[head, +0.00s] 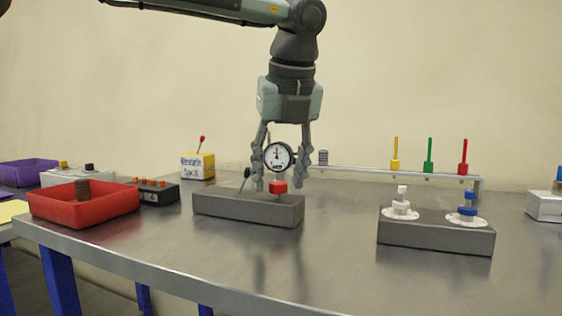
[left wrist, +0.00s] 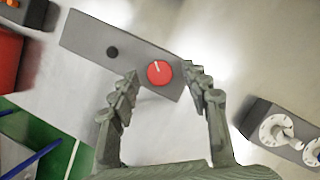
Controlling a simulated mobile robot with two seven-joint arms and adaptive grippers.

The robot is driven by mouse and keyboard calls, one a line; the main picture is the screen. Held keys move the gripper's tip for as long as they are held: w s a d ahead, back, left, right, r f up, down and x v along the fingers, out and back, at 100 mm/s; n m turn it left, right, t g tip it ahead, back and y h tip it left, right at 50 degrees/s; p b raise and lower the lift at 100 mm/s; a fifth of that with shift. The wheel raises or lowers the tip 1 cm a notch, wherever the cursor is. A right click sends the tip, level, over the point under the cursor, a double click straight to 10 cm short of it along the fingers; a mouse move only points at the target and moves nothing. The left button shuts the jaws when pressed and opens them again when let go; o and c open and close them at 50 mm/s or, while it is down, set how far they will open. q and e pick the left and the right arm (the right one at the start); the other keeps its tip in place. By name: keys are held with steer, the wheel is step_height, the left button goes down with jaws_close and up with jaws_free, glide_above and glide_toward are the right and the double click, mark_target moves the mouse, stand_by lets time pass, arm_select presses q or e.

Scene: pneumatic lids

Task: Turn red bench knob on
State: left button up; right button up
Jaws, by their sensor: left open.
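The red knob (head: 278,187) sits on top of a grey block (head: 248,208) near the middle of the bench. In the left wrist view the round red knob (left wrist: 159,72) bears a white mark pointing toward the top, slightly left. My left gripper (head: 281,180) points down over the block, open, with one finger on each side of the knob. In the left wrist view the fingertips appear close to the knob's sides; I cannot tell whether they touch it. My right gripper is not in view.
A black-tipped lever (head: 246,174) stands on the same block. A dial gauge (head: 278,156) shows between my fingers. A rail with yellow, green and red handles (head: 429,158) runs behind. A grey block with white and blue knobs (head: 436,236) is right; a red tray (head: 84,207) is left.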

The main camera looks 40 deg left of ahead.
arm_select(q)
steer(key=v, duration=1.2)
